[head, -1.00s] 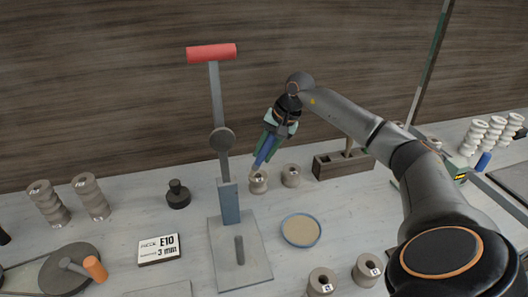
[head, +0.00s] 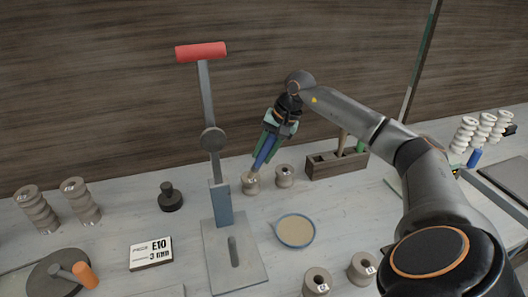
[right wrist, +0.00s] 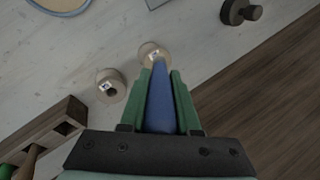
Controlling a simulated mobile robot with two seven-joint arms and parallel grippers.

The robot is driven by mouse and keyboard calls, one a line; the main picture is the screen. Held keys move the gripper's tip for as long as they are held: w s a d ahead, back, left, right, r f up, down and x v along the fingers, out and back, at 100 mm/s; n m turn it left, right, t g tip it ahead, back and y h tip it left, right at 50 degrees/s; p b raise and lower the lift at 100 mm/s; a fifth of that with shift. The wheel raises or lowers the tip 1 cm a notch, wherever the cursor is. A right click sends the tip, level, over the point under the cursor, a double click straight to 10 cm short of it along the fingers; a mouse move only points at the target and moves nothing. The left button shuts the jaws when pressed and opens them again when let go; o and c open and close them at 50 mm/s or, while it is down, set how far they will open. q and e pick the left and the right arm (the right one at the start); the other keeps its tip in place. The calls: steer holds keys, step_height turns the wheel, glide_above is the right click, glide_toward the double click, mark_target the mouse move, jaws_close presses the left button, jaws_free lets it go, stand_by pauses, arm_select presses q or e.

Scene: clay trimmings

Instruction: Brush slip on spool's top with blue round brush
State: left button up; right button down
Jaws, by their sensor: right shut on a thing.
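My right gripper (head: 268,147) is shut on the blue round brush (head: 263,154), which it holds tilted and pointing down. The brush's lower end is at the top of a small beige spool (head: 250,187) on the table. In the right wrist view, the blue handle (right wrist: 160,100) lies between the green fingers, and its far end overlaps the spool's top (right wrist: 146,50). I cannot tell whether the bristles touch it. A second spool (head: 285,178) stands just to the right. A round blue-rimmed dish of beige slip (head: 296,231) lies in front. My left gripper is out of view.
A wooden tool block (head: 322,170) with upright handles stands right of the spools. A lever press (head: 222,205) with a red handle stands to the left. More spools (head: 317,282) are at the front. Bare table lies between dish and press.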

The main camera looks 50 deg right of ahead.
steer(key=shift+f+b, duration=0.35)
steer(key=shift+f, duration=0.15)
stand_by(0.3)
steer(key=shift+r, duration=0.15)
steer(key=shift+r+p, duration=0.25)
steer(key=shift+p, duration=0.15)
steer(key=shift+d, duration=0.1)
steer(key=shift+d+r, duration=0.1)
steer(key=shift+d, duration=0.9)
steer(key=shift+f, duration=0.5)
stand_by(0.4)
steer(key=shift+r, duration=0.15)
